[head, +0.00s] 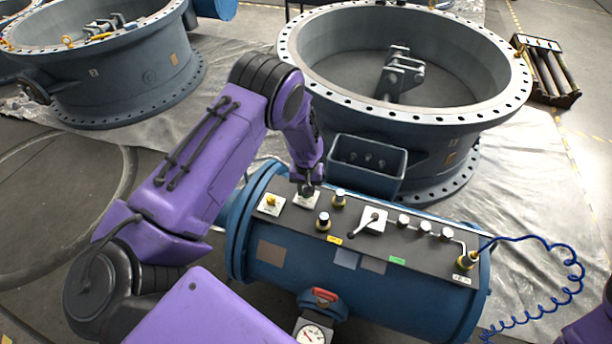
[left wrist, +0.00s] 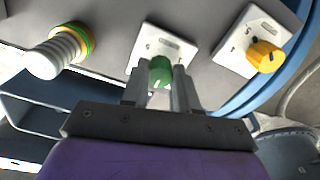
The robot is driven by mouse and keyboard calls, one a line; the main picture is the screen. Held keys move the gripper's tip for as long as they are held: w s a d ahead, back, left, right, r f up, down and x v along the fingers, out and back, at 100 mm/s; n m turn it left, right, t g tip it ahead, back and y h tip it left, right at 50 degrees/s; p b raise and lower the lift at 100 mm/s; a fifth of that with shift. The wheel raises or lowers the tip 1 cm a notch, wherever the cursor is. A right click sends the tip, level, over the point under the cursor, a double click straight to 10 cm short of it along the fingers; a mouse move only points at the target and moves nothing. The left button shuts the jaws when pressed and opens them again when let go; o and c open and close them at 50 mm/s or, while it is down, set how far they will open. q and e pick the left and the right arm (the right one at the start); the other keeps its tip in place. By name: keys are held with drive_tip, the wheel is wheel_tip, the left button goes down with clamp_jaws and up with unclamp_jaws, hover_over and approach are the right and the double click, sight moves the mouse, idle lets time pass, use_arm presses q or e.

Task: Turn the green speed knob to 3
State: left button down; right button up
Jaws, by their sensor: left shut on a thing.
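The green speed knob (left wrist: 160,71) sits on a white plate (left wrist: 149,46) with marks that are too small to read. My left gripper (left wrist: 161,82) is shut on the green knob, with one finger on each side of it. In the head view my left gripper (head: 307,188) reaches down to the white plate (head: 306,199) on the dark panel, and it hides most of the knob. A pale mark shows on the knob's face in the left wrist view. My right gripper is not in view.
A yellow knob (head: 271,201) stands beside it on its own plate. An open box (head: 367,165) and a large valve ring (head: 455,112) stand behind.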

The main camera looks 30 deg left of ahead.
use_arm(q)
drive_tip(key=shift+w+r, duration=0.15)
idle(0.3)
drive_tip(key=c, duration=0.9)
unclamp_jaws()
drive_tip(key=shift+o, duration=0.2)
wheel_tip(320, 180, up, 10)
drive_tip(key=b, duration=0.1)
drive_tip(key=shift+r, duration=0.2)
